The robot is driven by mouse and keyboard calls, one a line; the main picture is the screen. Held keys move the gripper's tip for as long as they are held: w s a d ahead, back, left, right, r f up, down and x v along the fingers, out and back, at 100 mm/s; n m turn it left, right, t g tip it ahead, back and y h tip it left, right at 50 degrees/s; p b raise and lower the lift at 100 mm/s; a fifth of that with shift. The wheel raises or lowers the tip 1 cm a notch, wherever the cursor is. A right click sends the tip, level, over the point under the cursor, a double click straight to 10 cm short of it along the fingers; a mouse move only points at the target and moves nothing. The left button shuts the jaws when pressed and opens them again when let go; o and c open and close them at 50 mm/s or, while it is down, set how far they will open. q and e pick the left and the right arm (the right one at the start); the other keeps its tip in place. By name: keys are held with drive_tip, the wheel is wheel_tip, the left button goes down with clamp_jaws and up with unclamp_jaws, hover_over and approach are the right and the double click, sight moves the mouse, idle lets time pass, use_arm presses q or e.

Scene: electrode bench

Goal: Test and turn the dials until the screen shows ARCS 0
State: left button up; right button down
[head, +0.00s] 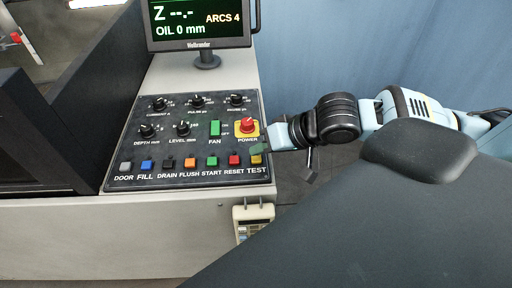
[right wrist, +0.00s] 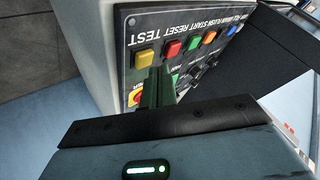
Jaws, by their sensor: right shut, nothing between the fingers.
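The screen (head: 199,24) at the top reads ARCS 4, OIL 0 mm and Z with dashes. The black control panel (head: 190,160) carries the current dial (head: 158,103), a pulse dial (head: 197,101), a pause dial (head: 236,100), the depth dial (head: 147,131) and the level dial (head: 182,129). The yellow TEST button (head: 256,160) is at the panel's lower right; it also shows in the right wrist view (right wrist: 145,59). My right gripper (head: 259,148) is shut and empty, its tips close to the TEST button; I cannot tell if they touch. My left gripper is out of view.
The red power knob (head: 247,125) on its yellow plate is close above my right gripper. A green fan switch (head: 215,128) and several coloured buttons, including red RESET (head: 234,160), are nearby. A handheld meter (head: 252,220) hangs on the cabinet front.

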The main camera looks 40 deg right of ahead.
sight(261, 159)
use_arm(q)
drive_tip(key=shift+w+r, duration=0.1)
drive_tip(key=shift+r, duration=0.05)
use_arm(e)
drive_tip(key=shift+f, duration=0.6)
idle(0.7)
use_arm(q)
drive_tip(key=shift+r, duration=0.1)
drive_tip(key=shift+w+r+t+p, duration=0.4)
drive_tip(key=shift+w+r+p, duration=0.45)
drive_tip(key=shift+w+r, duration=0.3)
use_arm(e)
drive_tip(key=shift+r, duration=0.95)
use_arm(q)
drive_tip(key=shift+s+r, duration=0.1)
use_arm(e)
drive_tip(key=shift+r+p, duration=0.8)
drive_tip(key=shift+r, duration=0.35)
drive_tip(key=shift+r+p, duration=0.6)
drive_tip(key=shift+r, duration=0.4)
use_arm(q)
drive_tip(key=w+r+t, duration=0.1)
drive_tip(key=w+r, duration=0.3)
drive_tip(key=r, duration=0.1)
use_arm(e)
drive_tip(key=shift+r, duration=0.85)
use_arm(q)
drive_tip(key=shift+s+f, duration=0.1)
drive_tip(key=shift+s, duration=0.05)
